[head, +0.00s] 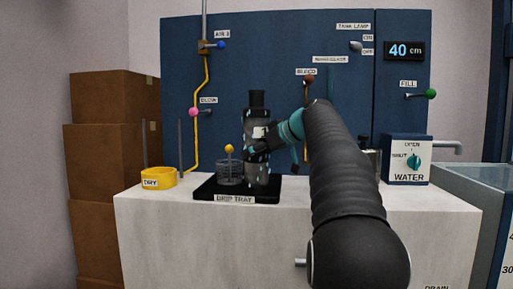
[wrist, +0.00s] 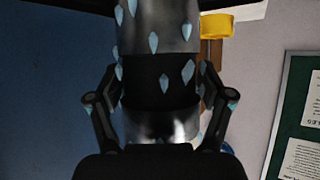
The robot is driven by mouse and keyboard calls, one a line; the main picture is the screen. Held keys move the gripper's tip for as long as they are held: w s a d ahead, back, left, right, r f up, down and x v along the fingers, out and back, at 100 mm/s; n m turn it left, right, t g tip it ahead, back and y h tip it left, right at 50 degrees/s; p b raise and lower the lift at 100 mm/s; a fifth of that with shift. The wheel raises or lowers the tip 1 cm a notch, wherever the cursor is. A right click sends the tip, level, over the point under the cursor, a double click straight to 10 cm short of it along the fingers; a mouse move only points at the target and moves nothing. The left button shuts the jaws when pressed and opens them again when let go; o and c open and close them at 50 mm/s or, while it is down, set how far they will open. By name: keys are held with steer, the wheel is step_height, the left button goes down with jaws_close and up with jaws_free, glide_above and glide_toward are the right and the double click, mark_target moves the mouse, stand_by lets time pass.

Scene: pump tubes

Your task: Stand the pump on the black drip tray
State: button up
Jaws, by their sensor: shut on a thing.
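The pump (head: 257,112) is a dark grey cylinder with a black top and pale blue drops on it. It stands upright over the right part of the black drip tray (head: 215,195) in the head view. Its lower end looks at or just above the tray; I cannot tell if it touches. My gripper (head: 257,147) is shut on the pump's middle from the right. In the wrist view the pump (wrist: 158,75) fills the middle, with the fingers on both sides of it. The tray's label faces forward.
A clear cup (head: 229,175) with a yellow ball above it stands on the tray, left of the pump. A yellow DRY ring (head: 158,178) is farther left. The WATER box (head: 408,160) stands right.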

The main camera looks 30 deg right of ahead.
steer(key=shift+s, duration=0.1)
stand_by(0.4)
steer(key=o, duration=1.7)
steer(key=shift+f, duration=0.25)
steer(key=v, duration=1.2)
steer(key=shift+r+p, duration=0.15)
steer(key=shift+p, duration=0.15)
